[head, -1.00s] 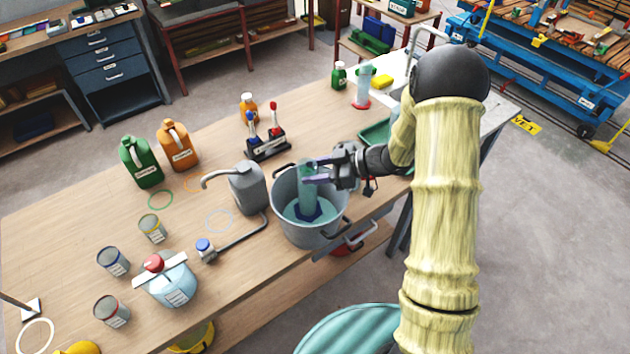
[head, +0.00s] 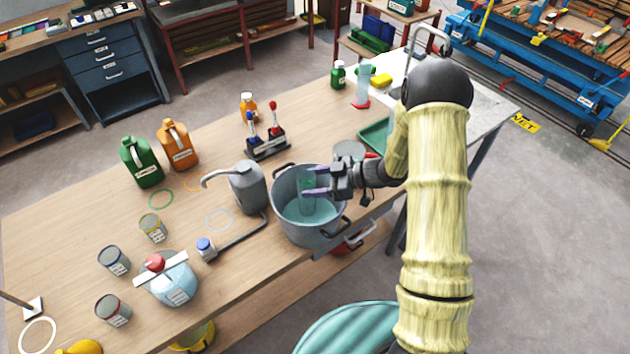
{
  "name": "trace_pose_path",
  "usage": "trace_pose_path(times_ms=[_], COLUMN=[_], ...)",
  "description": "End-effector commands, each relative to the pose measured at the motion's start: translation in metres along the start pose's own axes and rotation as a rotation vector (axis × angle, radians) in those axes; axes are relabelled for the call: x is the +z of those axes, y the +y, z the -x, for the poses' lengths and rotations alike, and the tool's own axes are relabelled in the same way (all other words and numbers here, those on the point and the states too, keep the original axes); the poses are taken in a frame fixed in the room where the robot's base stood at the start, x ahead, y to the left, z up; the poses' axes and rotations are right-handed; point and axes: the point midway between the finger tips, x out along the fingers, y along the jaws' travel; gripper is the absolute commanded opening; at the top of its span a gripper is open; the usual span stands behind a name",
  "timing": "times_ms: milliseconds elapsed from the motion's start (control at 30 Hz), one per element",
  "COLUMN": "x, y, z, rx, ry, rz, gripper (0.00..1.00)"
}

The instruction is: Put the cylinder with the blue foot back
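The clear greenish cylinder (head: 306,207) stands roughly upright inside the grey metal pot (head: 281,215), in pale teal liquid. Its blue foot does not show now; the lower end is in the liquid. My gripper (head: 314,183) reaches over the pot's right rim from the right. Its two purple fingers lie on either side of the cylinder's upper part and appear shut on it.
A second cylinder with a red foot (head: 361,102) stands at the back, near a green tray (head: 374,138). A rack with red and blue tops (head: 268,148) is behind. The left-middle tabletop has free room.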

Motion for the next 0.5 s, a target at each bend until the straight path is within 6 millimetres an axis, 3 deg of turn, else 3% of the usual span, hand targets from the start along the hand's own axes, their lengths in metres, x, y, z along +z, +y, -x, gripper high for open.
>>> trace_pose_path(times_ms=[367,500], x=[-0.003,-0.002], y=[0.000,0.001], z=[0.001,0.012], rx=[0.000,0.004], ry=[0.000,-0.001], rz=[0.000,0.000], gripper=[0.65,0.65])
